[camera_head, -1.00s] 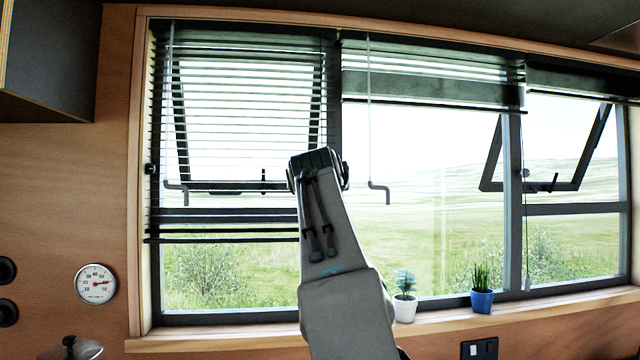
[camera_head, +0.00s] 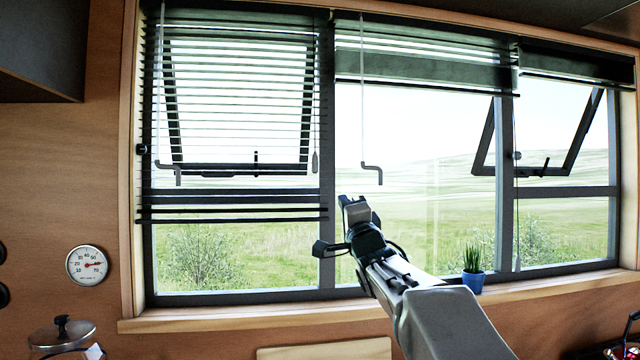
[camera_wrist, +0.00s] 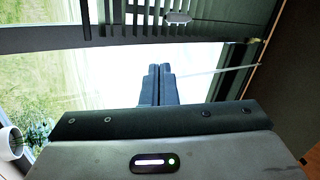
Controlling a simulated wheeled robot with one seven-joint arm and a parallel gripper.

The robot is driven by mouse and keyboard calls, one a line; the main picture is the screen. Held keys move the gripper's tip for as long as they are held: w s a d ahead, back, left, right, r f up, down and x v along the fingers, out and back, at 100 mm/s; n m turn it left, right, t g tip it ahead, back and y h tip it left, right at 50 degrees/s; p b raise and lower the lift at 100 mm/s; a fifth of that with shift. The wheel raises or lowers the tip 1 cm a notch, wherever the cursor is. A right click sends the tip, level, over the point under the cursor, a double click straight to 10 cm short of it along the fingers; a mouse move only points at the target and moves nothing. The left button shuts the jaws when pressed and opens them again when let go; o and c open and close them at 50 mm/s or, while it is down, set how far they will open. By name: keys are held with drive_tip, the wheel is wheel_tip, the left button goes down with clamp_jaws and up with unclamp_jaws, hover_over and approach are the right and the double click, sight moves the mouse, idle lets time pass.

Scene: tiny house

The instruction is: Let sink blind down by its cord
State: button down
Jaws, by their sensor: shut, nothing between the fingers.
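Three dark slatted blinds hang at the window; which one is the sink blind I cannot tell. The left blind (camera_head: 235,110) hangs low, its slats spread and its lowest slats bunched. The middle blind (camera_head: 425,68) and right blind (camera_head: 570,65) are gathered near the top. A thin cord with a grey tassel (camera_head: 315,160) hangs at the left blind's right edge; a grey tassel (camera_wrist: 178,17) also shows in the wrist view. My gripper (camera_head: 352,205) is just right of and below that tassel, apart from it. Its fingers (camera_wrist: 158,84) are together and empty.
Crank wands (camera_head: 371,172) hang before the left and middle panes. A blue plant pot (camera_head: 473,281) stands on the wooden sill (camera_head: 230,318), close to my arm. A dial thermometer (camera_head: 87,265) is on the left wall, above a lidded jar (camera_head: 62,335).

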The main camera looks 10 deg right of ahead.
drive_tip(key=s+a+f+m+y, duration=0.1)
drive_tip(key=s+a+f+y, duration=0.1)
drive_tip(key=y, duration=0.1)
drive_tip(key=p, duration=0.7)
approach(316, 154)
drive_tip(key=shift+t, duration=0.3)
drive_tip(key=w, duration=0.4)
drive_tip(key=w+a+f, duration=0.1)
drive_tip(key=w, duration=0.1)
drive_tip(key=shift+a, duration=0.15)
drive_tip(key=shift+s, duration=0.1)
wheel_tip(316, 154, up, 4)
drive_tip(key=p, duration=0.3)
drive_tip(key=shift+r+p, duration=0.2)
drive_tip(key=shift+p, duration=0.15)
drive_tip(key=shift+f, duration=0.1)
